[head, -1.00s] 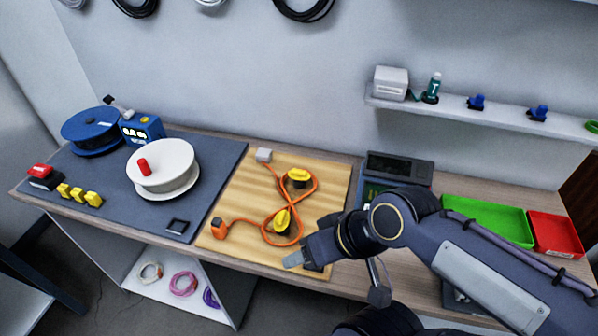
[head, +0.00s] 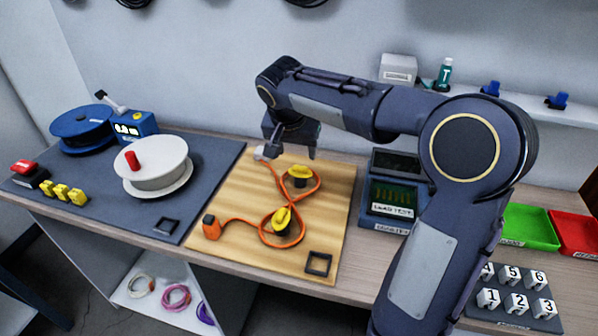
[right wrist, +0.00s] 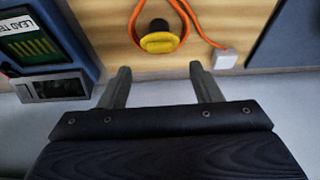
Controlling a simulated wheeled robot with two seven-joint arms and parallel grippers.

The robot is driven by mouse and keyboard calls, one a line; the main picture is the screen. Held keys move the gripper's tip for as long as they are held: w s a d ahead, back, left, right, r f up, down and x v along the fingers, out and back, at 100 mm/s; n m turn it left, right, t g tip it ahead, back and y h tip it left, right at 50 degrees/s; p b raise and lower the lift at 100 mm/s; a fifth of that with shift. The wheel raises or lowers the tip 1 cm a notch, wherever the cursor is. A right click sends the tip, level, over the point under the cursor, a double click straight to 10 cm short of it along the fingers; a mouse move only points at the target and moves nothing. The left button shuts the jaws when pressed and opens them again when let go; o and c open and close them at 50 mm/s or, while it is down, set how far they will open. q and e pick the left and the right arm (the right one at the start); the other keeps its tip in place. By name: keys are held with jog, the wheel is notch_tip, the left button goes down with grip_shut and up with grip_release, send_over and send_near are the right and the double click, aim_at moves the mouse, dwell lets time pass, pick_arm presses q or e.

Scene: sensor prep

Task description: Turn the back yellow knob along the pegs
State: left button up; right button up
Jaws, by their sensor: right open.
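The back yellow knob (head: 299,171) sits on a black peg on the wooden board (head: 335,200), with its bar roughly left-right in the head view. The front yellow knob (head: 283,218) is tilted diagonally. An orange cable (head: 258,196) loops around both pegs in a figure eight. My right gripper (head: 290,145) is raised just behind the back knob, apart from it. In the right wrist view, its open, empty fingers (right wrist: 162,85) point towards a yellow knob (right wrist: 160,42), which lies ahead, between their lines. My left gripper is not in view.
The cable runs from an orange plug (head: 211,227) to a small grey block (head: 262,152). A tester (head: 391,208) labelled "LEAD TEST" stands right of the board, near my right arm. A white spool (head: 152,168) is on the left mat. A black square frame (head: 318,263) lies on the board.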

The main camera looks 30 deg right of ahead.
aim_at(300, 168)
jog(key=x, duration=0.7)
jog(key=shift+w+d+f, duration=0.15)
jog(key=shift+w+f, duration=0.05)
jog(key=shift+f, duration=0.1)
jog(key=c, duration=1)
